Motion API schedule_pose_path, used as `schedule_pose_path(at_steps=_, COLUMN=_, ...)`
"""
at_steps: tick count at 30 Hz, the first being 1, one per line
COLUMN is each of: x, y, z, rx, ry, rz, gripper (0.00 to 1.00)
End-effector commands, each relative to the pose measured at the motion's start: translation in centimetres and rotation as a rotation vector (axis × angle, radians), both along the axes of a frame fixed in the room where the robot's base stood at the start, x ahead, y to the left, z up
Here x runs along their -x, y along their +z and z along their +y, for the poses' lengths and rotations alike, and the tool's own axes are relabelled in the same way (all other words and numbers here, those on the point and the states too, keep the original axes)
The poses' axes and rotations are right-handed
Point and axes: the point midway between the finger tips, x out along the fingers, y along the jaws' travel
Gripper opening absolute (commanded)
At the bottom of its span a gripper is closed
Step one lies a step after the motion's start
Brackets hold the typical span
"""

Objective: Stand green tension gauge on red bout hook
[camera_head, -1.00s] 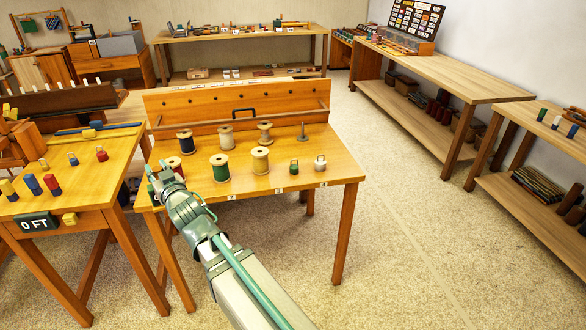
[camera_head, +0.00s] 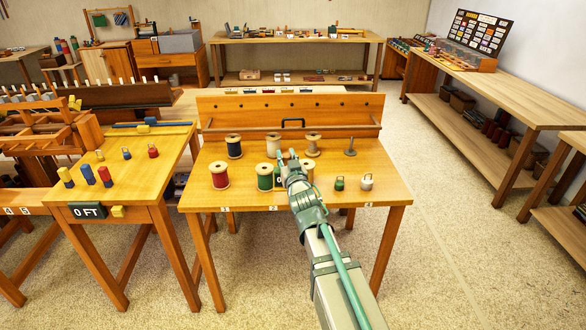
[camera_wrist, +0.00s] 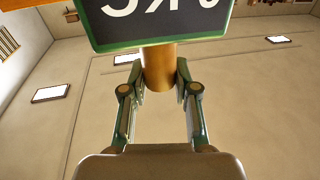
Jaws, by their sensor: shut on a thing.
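My gripper (camera_head: 287,157) is above the middle of the wooden spool table. In the wrist view my gripper (camera_wrist: 160,85) is shut on a round wooden post (camera_wrist: 159,68). The post carries a dark, green-rimmed plate with white lettering, probably the green tension gauge (camera_wrist: 150,25); the plate's upper part is cut off. In the head view the gauge (camera_head: 279,181) is largely behind my arm. On the left table, a small red piece (camera_head: 153,151) and a larger red-topped one (camera_head: 105,176) stand upright; I cannot tell which is the red bout hook.
Red (camera_head: 220,176) and green (camera_head: 265,177) thread spools stand near the gripper, with several others behind. Green (camera_head: 339,183) and white (camera_head: 366,182) weights stand at right. The left table (camera_head: 140,180) bears a 0 FT plate (camera_head: 87,211). A floor gap separates the tables.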

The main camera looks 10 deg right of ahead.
Motion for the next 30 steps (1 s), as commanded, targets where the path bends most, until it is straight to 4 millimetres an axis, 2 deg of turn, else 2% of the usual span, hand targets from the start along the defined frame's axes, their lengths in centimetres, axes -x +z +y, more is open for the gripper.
schedule_pose_path(at_steps=1, x=-1.8, y=-0.3, z=-0.2, rx=0.000, ry=-0.001, rz=0.003, gripper=0.00)
schedule_pose_path(at_steps=6, x=-5.5, y=-2.0, z=-1.0, rx=0.000, ry=0.000, rz=0.001, gripper=0.00)
schedule_pose_path(at_steps=9, x=-6.7, y=-4.2, z=-1.2, rx=-0.002, ry=0.000, rz=0.002, gripper=0.00)
schedule_pose_path(at_steps=12, x=-7.9, y=-5.6, z=-1.4, rx=-0.001, ry=0.000, rz=0.001, gripper=0.00)
schedule_pose_path(at_steps=23, x=-9.4, y=-7.7, z=-1.8, rx=0.000, ry=0.001, rz=-0.001, gripper=0.00)
schedule_pose_path(at_steps=25, x=-9.9, y=-8.4, z=-1.9, rx=-0.001, ry=0.000, rz=0.001, gripper=0.00)
schedule_pose_path(at_steps=30, x=-9.7, y=-10.3, z=-1.8, rx=-0.002, ry=0.001, rz=0.002, gripper=0.00)
